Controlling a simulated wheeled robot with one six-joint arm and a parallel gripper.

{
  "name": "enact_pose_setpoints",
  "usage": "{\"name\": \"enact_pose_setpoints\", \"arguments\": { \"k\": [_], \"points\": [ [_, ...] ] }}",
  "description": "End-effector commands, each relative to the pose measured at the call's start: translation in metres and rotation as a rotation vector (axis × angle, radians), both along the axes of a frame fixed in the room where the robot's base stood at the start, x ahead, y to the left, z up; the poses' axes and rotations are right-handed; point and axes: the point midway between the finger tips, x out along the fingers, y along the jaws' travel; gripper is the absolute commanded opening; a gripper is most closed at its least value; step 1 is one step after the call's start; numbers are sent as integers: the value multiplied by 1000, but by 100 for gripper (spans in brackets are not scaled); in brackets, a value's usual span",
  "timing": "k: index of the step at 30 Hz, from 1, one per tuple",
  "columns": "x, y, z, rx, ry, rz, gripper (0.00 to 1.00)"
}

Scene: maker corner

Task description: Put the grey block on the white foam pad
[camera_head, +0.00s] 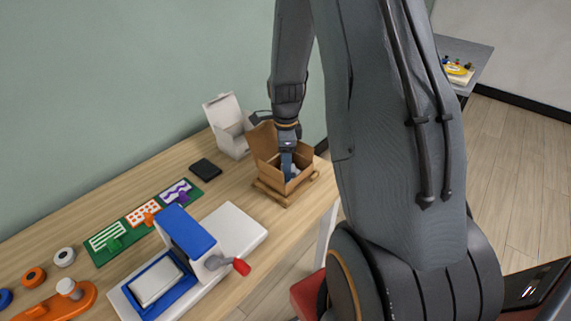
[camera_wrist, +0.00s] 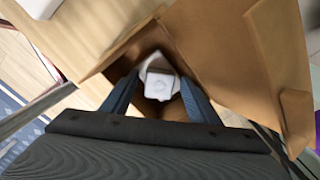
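The grey block (camera_wrist: 160,84) shows in the wrist view as a pale, light-grey piece with a round mark on its top, between my fingertips. A white piece that looks like the foam pad (camera_wrist: 156,61) shows just beyond it, inside the brown cardboard box (camera_head: 296,184). I cannot tell whether the block rests on the pad or overlaps it in view. My gripper (camera_head: 287,172) points down into the box, and its blue fingers (camera_wrist: 160,77) are apart on either side of the block, with a visible gap at the left. In the head view my gripper hides most of the box's inside.
The box's raised flap (camera_wrist: 255,50) stands close to my gripper. An open white box (camera_head: 228,126) stands behind it, and a black flat item (camera_head: 205,169) lies to the left. A blue-and-white press (camera_head: 190,235) with a red handle is nearer. Bare table lies between them.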

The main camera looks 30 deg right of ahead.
Motion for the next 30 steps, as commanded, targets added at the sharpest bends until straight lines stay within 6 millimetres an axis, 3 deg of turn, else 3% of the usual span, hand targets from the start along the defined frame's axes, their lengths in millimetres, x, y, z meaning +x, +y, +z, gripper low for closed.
{"name": "enact_pose_setpoints", "arguments": {
  "k": [11,24,30],
  "points": [
    [1,0,14,-1,-3,0,54],
    [2,0,92,-1,-5,0,54],
    [1,0,116,-1,-2,0,54]
  ]
}}
